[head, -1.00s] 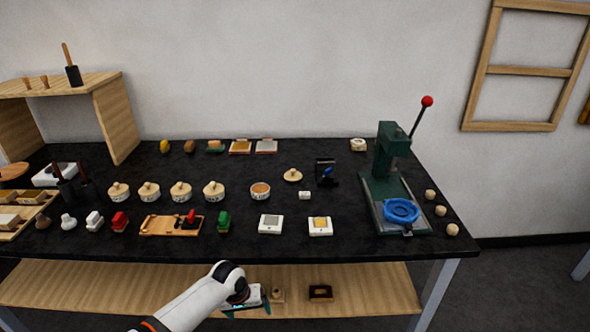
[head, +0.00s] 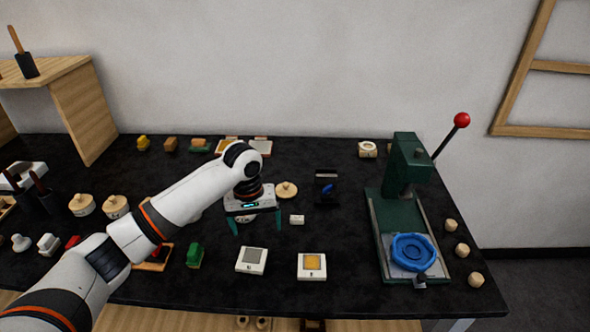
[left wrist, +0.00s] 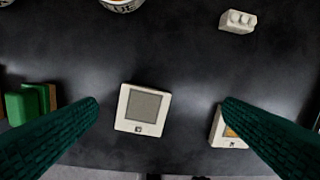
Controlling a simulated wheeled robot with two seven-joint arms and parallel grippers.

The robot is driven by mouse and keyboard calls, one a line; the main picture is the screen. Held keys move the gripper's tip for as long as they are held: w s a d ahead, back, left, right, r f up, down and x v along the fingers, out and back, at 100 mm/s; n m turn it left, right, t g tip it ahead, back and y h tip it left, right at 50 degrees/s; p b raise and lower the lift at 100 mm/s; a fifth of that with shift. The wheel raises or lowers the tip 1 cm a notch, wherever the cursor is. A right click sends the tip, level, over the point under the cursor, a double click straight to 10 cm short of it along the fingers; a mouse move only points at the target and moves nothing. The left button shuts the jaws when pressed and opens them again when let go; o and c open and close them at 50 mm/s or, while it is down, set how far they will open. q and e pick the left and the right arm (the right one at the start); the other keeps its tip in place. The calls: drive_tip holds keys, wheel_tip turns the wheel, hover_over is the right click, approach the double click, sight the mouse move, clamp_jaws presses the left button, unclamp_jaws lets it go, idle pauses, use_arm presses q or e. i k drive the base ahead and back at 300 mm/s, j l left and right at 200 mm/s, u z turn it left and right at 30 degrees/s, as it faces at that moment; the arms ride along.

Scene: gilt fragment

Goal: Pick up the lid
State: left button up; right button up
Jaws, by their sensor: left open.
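The lid (head: 287,189), a round pale wooden disc with a small knob, lies on the black table just beyond and right of my left gripper in the head view. It is not in the left wrist view. My left gripper (head: 256,226) is open and empty, pointing down above the table. In the left wrist view its green fingers (left wrist: 160,105) stand wide apart with a white square pad between and below them. An open labelled jar (left wrist: 122,5) is cut by the top edge there; in the head view my gripper mostly hides it. My right gripper is not in view.
A small white block (head: 297,219) lies near the lid, with a dark stand (head: 326,187) to its right. Two square pads (head: 251,260) (head: 312,266) and a green stamp (head: 195,255) are nearer. A green lever press (head: 408,175) stands at right.

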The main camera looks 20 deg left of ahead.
sight(285, 190)
drive_tip(key=i, duration=0.85)
